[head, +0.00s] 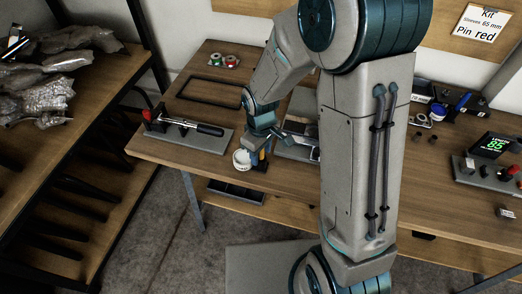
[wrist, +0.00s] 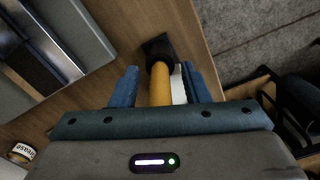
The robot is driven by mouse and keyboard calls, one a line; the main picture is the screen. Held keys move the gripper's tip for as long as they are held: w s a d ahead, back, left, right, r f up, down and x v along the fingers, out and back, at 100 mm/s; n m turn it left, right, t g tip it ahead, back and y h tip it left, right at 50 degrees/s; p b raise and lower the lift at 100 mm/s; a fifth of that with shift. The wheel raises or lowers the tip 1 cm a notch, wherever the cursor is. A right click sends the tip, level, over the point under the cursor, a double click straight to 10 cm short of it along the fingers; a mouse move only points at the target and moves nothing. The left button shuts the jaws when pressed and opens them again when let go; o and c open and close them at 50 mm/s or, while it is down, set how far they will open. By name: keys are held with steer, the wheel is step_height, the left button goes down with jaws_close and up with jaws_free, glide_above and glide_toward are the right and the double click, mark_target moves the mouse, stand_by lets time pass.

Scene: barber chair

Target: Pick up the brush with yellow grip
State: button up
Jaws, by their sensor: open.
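The brush with the yellow grip (wrist: 160,86) shows in the wrist view, its dark end (wrist: 158,48) pointing away from my gripper. My gripper (wrist: 160,85) is open, with one blue finger on each side of the yellow grip. A gap shows on the left of the grip; on the right, a white thing (wrist: 179,86) shows between grip and finger. In the head view my gripper (head: 260,150) is low over the table's front edge, and the brush is too small and covered to make out clearly. The near end of the grip is hidden by my gripper.
A white round container (head: 241,160) stands left of my gripper at the table's front edge. A grey fixture with a red-ended tool (head: 190,135) lies further left. A grease tin (wrist: 22,153) shows at lower left in the wrist view. Beyond the wooden edge is floor (wrist: 260,35).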

steer(key=shift+c, duration=0.3)
jaws_close()
steer(key=shift+r+p, duration=0.65)
steer(key=shift+r, duration=0.2)
step_height(320, 180, up, 3)
steer(key=shift+s+d+r+p, duration=0.1)
steer(key=shift+p, duration=1.05)
steer(key=s+d+r+p, duration=0.4)
steer(key=s+d+r, duration=0.2)
steer(key=s, duration=0.3)
steer(key=shift+d, duration=0.6)
